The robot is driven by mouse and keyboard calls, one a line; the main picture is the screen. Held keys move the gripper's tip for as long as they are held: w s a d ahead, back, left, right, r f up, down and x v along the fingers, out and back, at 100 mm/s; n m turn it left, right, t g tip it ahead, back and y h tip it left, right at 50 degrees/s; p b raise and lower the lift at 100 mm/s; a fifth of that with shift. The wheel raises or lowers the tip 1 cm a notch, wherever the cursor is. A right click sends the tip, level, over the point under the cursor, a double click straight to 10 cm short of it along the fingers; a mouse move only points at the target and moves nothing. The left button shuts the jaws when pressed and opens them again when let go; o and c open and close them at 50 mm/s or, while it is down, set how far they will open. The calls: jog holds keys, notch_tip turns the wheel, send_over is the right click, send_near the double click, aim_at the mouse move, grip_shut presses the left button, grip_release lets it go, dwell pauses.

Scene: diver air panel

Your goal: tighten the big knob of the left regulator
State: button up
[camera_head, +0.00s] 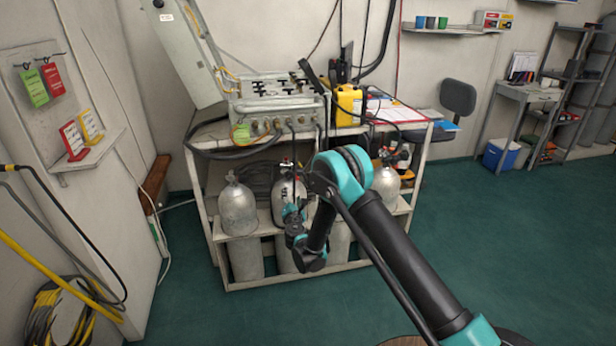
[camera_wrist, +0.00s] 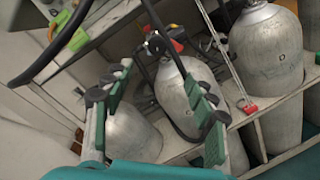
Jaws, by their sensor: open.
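In the head view this regulator (camera_head: 286,164) shows small and dark atop the cylinder (camera_head: 281,188), on the rack's middle shelf. I cannot make out its big knob clearly. My gripper (camera_wrist: 159,84) is open, with its teal and black fingers spread apart and nothing between them. In the head view my gripper (camera_head: 292,212) is low in front of the cylinder, below the regulator. My arm hides part of the rack.
Another silver cylinder (camera_head: 238,208) stands to the left, and one (camera_head: 386,188) with a regulator (camera_head: 386,153) to the right. The metal panel box (camera_head: 275,105) and a yellow case (camera_head: 348,105) sit on the rack's top. Black hoses hang near the cylinders. Green floor is clear in front.

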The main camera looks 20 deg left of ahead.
aim_at(290, 176)
jog(key=x, duration=1.7)
jog(key=shift+s+a, duration=0.1)
jog(key=shift+a, duration=0.25)
jog(key=c, duration=1.2)
jog(key=shift+o, duration=0.2)
jog(key=m, duration=0.4)
jog(key=shift+m+g, duration=0.4)
jog(key=m, duration=0.4)
jog(key=shift+g, duration=0.3)
jog(key=shift+m, duration=0.4)
